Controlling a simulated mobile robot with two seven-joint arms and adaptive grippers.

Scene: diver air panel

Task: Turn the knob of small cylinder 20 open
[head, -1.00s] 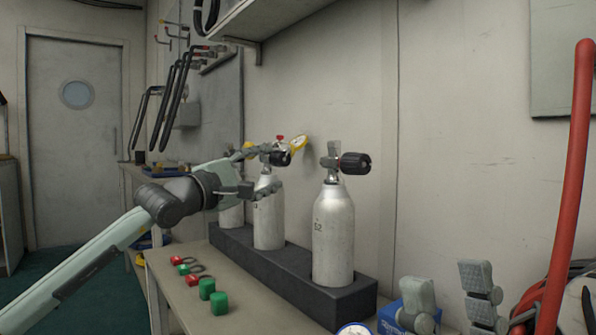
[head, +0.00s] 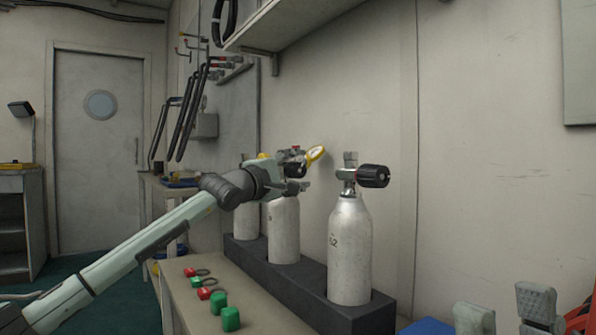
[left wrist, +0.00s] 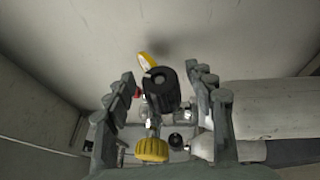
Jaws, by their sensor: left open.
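Three white small cylinders stand upright in a dark rack (head: 300,290). The nearest cylinder (head: 348,255) has a black knob (head: 373,176) pointing right; its printed number is too small to read surely. The middle cylinder (head: 284,232) has its valve partly hidden by my left gripper (head: 297,174). Touch is not clear. My right gripper (head: 505,308) shows only fingertips, spread apart, at the lower right.
A yellow gauge (head: 315,153) sits behind the middle valve. A yellow knob (left wrist: 152,149) shows low in the left wrist view. Green caps (head: 231,318) and red and green shackle-like pieces (head: 205,293) lie on the bench left of the rack. A shelf (head: 290,22) hangs above.

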